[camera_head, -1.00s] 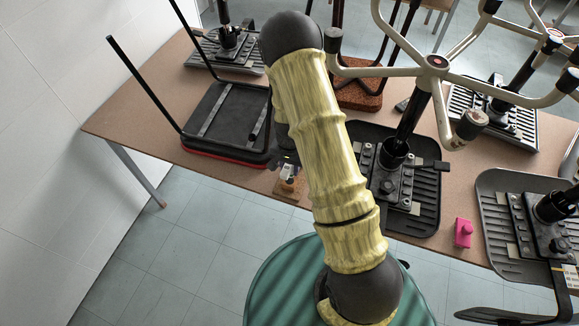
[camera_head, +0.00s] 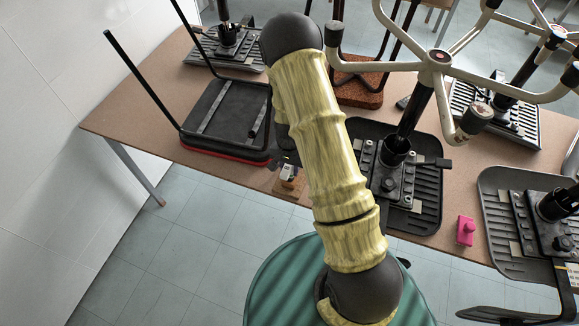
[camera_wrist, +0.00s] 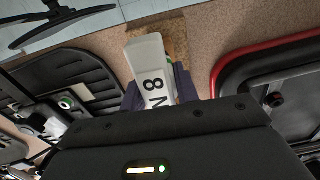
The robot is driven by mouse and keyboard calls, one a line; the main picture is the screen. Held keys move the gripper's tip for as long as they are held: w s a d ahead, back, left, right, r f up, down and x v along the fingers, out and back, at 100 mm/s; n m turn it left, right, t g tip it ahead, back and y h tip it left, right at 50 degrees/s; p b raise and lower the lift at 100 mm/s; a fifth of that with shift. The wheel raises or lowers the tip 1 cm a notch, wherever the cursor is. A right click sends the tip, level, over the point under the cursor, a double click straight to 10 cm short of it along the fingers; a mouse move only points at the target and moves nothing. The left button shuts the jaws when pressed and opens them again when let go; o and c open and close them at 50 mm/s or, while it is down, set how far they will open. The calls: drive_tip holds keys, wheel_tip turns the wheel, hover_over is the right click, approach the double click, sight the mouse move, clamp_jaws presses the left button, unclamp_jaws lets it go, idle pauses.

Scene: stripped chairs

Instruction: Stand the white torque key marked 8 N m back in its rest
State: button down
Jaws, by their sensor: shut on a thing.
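The white torque key (camera_wrist: 153,72), marked 8 N with the rest of its lettering hidden, is between the two dark fingers of my gripper (camera_wrist: 158,90), which is shut on it. In the head view the key (camera_head: 288,171) is a small white shape close above a wooden block (camera_head: 290,187) near the table's front edge. The block, which looks like the rest, also shows behind the key's end in the wrist view (camera_wrist: 172,29). I cannot tell whether the key is seated in it. My arm partly hides this area.
A black chair seat with a red edge (camera_head: 226,118) lies left of the block. A ribbed chair seat (camera_head: 428,208) with metal fittings lies to the right. A pink object (camera_head: 466,230) stands near the front edge. Pale chair legs (camera_head: 437,62) rise over the table.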

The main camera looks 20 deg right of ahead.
drive_tip(key=shift+f+b, duration=0.7)
drive_tip(key=shift+f, duration=0.3)
drive_tip(key=c, duration=1)
unclamp_jaws()
drive_tip(key=shift+o, duration=0.2)
wheel_tip(320, 180, up, 18)
drive_tip(key=b, duration=0.1)
drive_tip(key=shift+f+b, duration=0.25)
drive_tip(key=shift+b, duration=0.15)
drive_tip(key=s+r+n+t, duration=0.1)
drive_tip(key=s+r+n, duration=0.2)
drive_tip(key=s, duration=0.4)
drive_tip(key=s+r+n+t, duration=0.1)
drive_tip(key=s+r+n, duration=0.3)
drive_tip(key=s, duration=0.3)
drive_tip(key=shift+s+t, duration=0.15)
drive_tip(key=shift+t, duration=0.15)
